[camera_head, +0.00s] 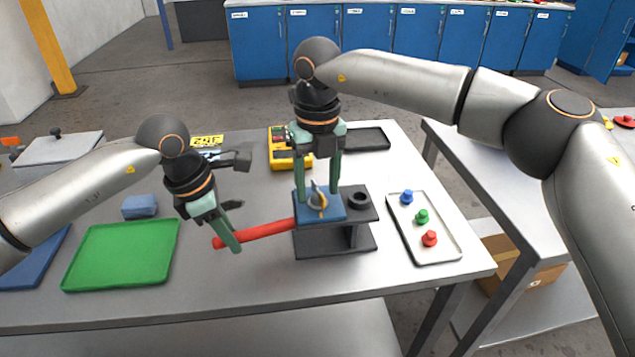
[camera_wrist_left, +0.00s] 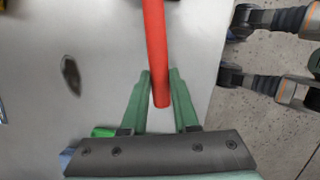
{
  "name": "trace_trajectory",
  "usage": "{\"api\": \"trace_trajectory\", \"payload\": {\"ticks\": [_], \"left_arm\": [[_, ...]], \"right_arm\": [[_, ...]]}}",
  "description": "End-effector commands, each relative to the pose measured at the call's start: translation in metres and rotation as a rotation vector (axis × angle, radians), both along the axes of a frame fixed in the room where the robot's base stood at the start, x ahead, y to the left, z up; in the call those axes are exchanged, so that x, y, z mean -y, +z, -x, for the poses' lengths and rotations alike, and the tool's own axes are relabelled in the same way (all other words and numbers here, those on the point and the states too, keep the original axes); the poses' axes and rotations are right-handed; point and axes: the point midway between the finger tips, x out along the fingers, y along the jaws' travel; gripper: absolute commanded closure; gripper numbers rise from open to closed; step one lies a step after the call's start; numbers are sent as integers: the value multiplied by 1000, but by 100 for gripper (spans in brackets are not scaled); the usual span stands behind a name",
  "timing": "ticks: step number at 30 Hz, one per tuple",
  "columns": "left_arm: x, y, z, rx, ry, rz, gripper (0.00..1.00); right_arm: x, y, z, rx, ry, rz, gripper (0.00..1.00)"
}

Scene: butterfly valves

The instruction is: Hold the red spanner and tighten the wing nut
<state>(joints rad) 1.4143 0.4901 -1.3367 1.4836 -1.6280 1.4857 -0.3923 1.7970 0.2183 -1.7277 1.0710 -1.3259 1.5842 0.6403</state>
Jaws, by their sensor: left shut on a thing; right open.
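The red spanner (camera_head: 265,230) reaches from my left gripper to the blue block (camera_head: 333,204) on the dark stand (camera_head: 320,243). My left gripper (camera_head: 236,232) is shut on the spanner's free end; in the left wrist view the red handle (camera_wrist_left: 155,50) runs between the fingers (camera_wrist_left: 161,88). The wing nut (camera_head: 317,198), with a yellowish part, sits on top of the blue block. My right gripper (camera_head: 318,190) points down over the block, open, with one finger on each side of the wing nut. Whether the fingers touch it I cannot tell. The spanner's far end is hidden at the block.
A green tray (camera_head: 122,256) and a blue sponge-like block (camera_head: 140,206) lie to the left. A yellow multimeter (camera_head: 290,150) and a dark tray (camera_head: 362,139) stand behind. A white tray (camera_head: 450,250) with blue, green and red knobs lies right of the stand.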

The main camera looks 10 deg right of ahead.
Motion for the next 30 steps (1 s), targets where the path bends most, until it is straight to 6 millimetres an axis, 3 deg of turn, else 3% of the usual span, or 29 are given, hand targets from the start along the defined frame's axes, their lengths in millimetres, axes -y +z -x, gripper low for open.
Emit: {"api": "trace_trajectory", "payload": {"ticks": [2, 17, 26, 30], "left_arm": [[0, 0, 0, 1, 0, 1, 100], [0, 0, 0, 1, 0, 1, 100], [0, 0, 0, 1, 0, 1, 100], [0, 0, 0, 1, 0, 1, 100]], "right_arm": [[0, 0, 0, 0, 0, 0, 44], [0, 0, 0, 0, 0, 0, 100], [0, 1, 0, 0, -7, 0, 100], [0, 0, 0, 0, -89, -1, 100]]}}
